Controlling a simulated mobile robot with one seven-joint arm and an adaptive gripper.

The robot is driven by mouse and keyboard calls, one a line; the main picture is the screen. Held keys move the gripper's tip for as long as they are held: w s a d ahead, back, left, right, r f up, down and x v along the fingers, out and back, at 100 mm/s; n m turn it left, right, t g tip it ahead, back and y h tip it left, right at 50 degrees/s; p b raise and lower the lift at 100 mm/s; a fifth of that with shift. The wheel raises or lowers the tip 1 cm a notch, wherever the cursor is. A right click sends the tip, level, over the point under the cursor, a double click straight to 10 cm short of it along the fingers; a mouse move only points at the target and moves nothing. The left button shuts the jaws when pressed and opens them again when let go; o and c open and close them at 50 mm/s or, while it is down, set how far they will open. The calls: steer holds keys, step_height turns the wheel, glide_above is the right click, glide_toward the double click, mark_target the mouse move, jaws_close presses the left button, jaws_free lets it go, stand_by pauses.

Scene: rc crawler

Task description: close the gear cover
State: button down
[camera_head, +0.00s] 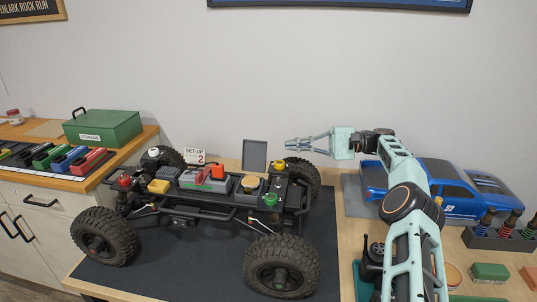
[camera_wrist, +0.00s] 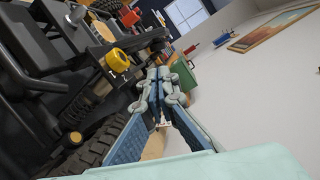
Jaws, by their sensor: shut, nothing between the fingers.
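The gear cover appears to be the grey framed panel (camera_head: 254,155) standing open and upright at the back of the crawler (camera_head: 215,193). The gripper (camera_wrist: 160,75) is shut and empty in the wrist view. The yellow knob (camera_wrist: 117,59) shows left of the fingers there. I cannot make out the panel in the wrist view.
The crawler stands on a dark mat (camera_head: 185,276), with big tyres at its corners. A blue car body (camera_head: 447,196) lies to the right, behind my arm. A "SET-UP 2" sign (camera_head: 195,156) stands behind the crawler. A green storage box (camera_head: 103,128) is on the left counter.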

mark_target(255, 156)
steer(key=a+y, duration=0.1)
steer(key=a, duration=0.6)
steer(key=shift+s+a+f, duration=0.15)
steer(key=shift+a+f, duration=0.15)
steer(key=shift+f, duration=0.1)
stand_by(0.4)
